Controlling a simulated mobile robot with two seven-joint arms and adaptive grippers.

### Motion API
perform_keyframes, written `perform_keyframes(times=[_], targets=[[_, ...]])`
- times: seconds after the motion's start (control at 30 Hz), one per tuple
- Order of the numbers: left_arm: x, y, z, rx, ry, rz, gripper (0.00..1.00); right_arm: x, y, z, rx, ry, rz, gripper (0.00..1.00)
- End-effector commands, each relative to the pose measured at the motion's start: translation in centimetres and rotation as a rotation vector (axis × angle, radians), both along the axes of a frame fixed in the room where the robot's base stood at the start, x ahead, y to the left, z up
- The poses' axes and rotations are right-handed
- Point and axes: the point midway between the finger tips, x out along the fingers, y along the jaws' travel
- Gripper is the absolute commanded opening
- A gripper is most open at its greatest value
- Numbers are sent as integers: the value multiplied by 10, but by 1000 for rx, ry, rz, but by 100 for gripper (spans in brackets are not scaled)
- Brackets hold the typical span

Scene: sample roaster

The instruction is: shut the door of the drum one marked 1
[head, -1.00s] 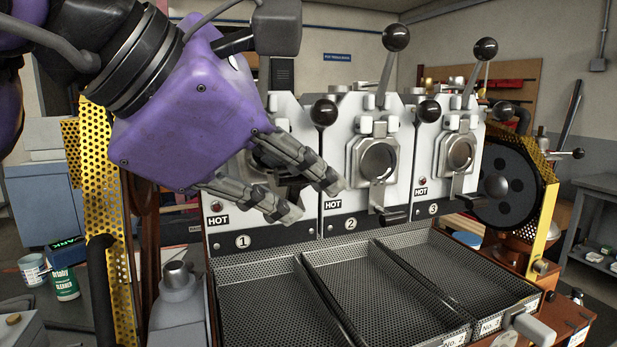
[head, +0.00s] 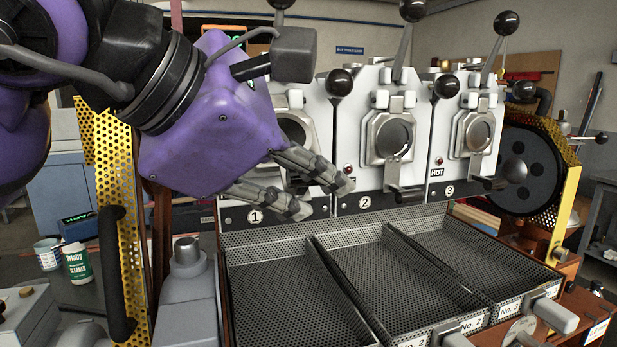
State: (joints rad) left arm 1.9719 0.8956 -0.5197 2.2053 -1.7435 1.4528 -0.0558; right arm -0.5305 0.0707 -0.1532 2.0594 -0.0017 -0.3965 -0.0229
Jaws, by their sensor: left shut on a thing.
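Drum one is the leftmost of three white drum fronts and bears the number plate 1 (head: 255,217). Part of its front shows a dark round area (head: 296,132) with a metal rim. My left gripper (head: 323,198) is in front of its lower part, fingers pointing right and slightly down. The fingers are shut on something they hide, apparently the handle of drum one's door. The door itself is mostly hidden by my purple gripper body, so I cannot tell its angle. My right gripper is not in view.
Drum two's door (head: 388,138) and drum three's door (head: 478,133) sit flat on their fronts, with black-knobbed levers sticking out. Perforated trays (head: 275,250) lie below the drums. A yellow perforated guard (head: 117,190) stands at left.

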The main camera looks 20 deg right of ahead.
Motion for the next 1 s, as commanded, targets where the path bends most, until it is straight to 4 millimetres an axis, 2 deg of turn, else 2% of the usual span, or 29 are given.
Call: perform_keyframes(times=[0.1, 0.13, 0.23, 0.67, 1.0], targets=[[2, 1, -4, 6, 11, 8, 0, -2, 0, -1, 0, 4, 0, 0], [2, 1, -4, 7, 12, 7, 17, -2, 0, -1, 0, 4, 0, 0], [1, 1, -4, 7, 9, 6, 30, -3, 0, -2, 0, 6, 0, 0], [-2, 6, 4, 1, 1, 4, 32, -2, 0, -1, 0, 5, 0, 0], [-31, 53, 43, 1, 1, 7, 32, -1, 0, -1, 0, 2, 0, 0]])
